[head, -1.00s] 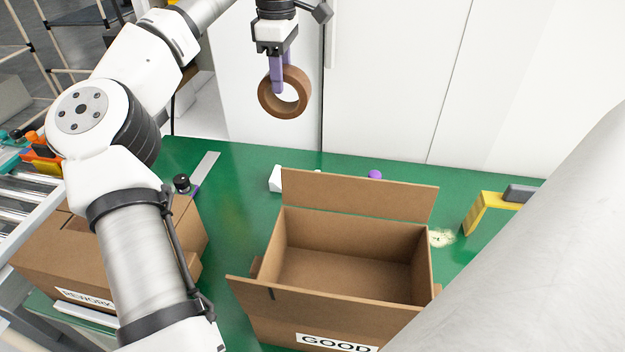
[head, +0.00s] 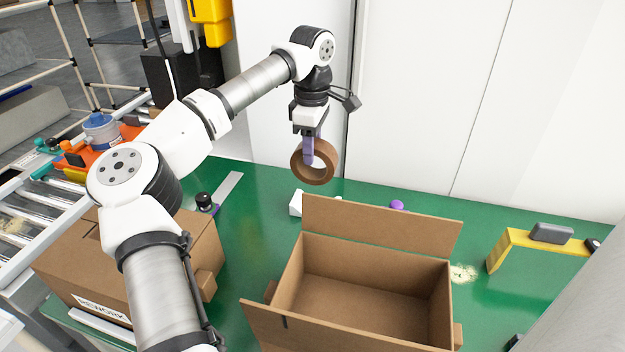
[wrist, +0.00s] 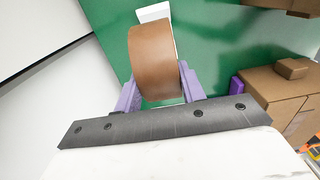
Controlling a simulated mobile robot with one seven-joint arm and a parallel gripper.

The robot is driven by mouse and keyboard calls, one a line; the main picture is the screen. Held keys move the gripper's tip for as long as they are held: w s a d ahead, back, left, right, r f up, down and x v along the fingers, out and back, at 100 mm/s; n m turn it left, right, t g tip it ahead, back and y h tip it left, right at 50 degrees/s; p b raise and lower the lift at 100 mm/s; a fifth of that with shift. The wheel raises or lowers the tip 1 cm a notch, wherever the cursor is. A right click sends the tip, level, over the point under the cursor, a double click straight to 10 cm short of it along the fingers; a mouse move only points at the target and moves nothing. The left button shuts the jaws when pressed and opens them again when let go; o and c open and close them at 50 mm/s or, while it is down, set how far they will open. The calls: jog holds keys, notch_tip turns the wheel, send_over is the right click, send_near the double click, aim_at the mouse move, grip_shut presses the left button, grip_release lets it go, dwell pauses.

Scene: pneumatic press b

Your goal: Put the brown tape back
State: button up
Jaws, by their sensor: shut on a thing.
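The brown tape (head: 325,178) is a thick ring held in my gripper (head: 308,158), above the far part of the green table. The purple fingers are shut on the ring's wall. In the wrist view the brown tape (wrist: 155,60) sits between the two purple fingers of my gripper (wrist: 160,92). A white object (head: 297,203) lies on the table below the tape, behind the open box, partly hidden by it. In the wrist view a white piece (wrist: 153,13) shows just past the tape.
An open, empty cardboard box (head: 375,290) stands front centre. A closed cardboard box marked REWORK (head: 70,265) is at the left. A yellow bracket-like object (head: 520,243) and a purple ball (head: 397,205) are on the table. White panels (head: 430,90) stand behind.

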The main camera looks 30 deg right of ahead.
aim_at(312, 177)
notch_tip(312, 177, down, 9)
jog(key=shift+r+p, duration=0.15)
jog(key=shift+p, duration=0.35)
jog(key=o, duration=1)
jog(key=shift+o, duration=0.2)
jog(key=shift+f+b, duration=0.3)
jog(key=r, duration=0.9)
jog(key=r+b, duration=0.1)
jog(key=r, duration=0.4)
jog(key=shift+s+d, duration=0.2)
jog(key=shift+s, duration=0.05)
